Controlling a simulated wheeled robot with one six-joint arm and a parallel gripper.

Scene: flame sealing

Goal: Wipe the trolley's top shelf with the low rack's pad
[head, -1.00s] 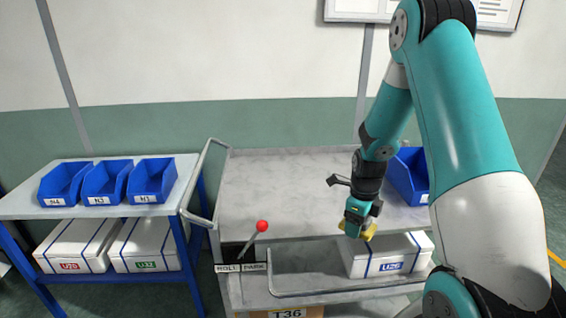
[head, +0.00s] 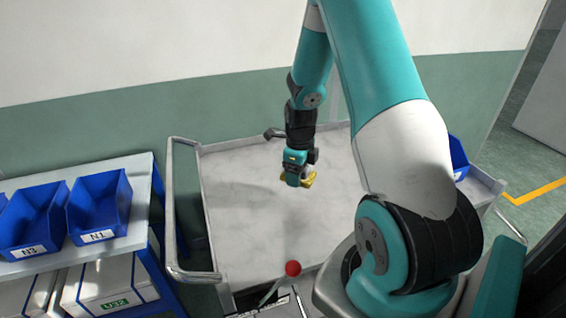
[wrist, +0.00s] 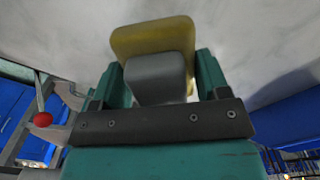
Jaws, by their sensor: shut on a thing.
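The trolley's top shelf (head: 240,230) is a pale grey, smudged surface with a raised rim, in the middle of the head view. My gripper (head: 297,179) is over the shelf's middle, pointing down. It is shut on the pad (head: 311,180), which has a yellow part and a grey block. In the wrist view the grey block sits between my gripper's fingers (wrist: 160,80), with the yellow part (wrist: 150,35) beyond it. I cannot tell whether the pad touches the shelf. My arm hides the shelf's right part. The low rack is not clearly in view.
A red-knobbed lever (head: 292,268) stands at the trolley's front edge. A blue bin (head: 458,158) is at the shelf's right end, partly behind my arm. A side table at left holds blue bins (head: 98,205), with a white box marked U32 (head: 112,285) below.

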